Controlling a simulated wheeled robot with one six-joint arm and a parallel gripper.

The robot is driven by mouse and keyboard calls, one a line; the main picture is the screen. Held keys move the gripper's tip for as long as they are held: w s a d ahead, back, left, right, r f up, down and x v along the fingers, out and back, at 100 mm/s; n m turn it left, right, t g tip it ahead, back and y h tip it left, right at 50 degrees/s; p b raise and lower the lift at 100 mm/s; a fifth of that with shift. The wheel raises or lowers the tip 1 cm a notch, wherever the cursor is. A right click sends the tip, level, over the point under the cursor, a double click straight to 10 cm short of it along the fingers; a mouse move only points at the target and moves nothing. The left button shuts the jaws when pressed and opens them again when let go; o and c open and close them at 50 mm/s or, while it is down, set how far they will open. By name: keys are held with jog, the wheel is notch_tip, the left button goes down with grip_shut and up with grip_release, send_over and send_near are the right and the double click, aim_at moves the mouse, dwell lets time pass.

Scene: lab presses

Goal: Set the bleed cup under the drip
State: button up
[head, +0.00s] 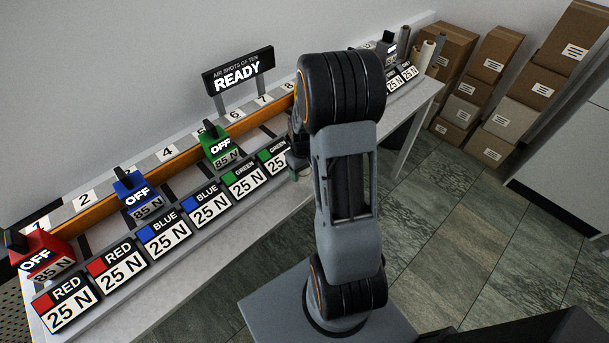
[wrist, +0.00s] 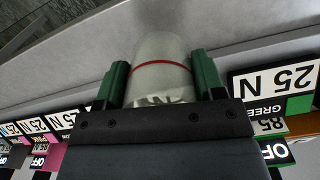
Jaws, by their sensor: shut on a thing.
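The bleed cup (wrist: 160,80), whitish with a thin red line around it, is between the two green fingers of my gripper (wrist: 160,62) in the wrist view. The fingers are shut on its sides. Something crinkled or dark shows at its lower end, too blurred to name. In the head view my arm hides the cup and most of my gripper, which is near the bench's front edge beside the GREEN 25 N plates (head: 276,156). I cannot make out a drip in either view.
Red (head: 42,252), blue (head: 138,192) and green (head: 221,146) presses marked OFF and 85 N stand along the bench's numbered rail. A READY sign (head: 238,73) stands behind. Rolls (head: 425,54) are at the far end. Cardboard boxes (head: 490,120) stand on the floor beyond.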

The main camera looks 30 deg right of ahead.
aim_at(305, 177)
jog(key=shift+w+d+f+p, duration=0.1)
jog(key=shift+d+f+p, duration=0.1)
jog(key=shift+f, duration=0.6)
jog(key=shift+d+f+p, duration=0.1)
jog(key=shift+f+p, duration=0.05)
jog(key=shift+f, duration=0.95)
jog(key=shift+f, duration=0.2)
jog(key=o, duration=0.9)
jog(key=shift+r, duration=0.15)
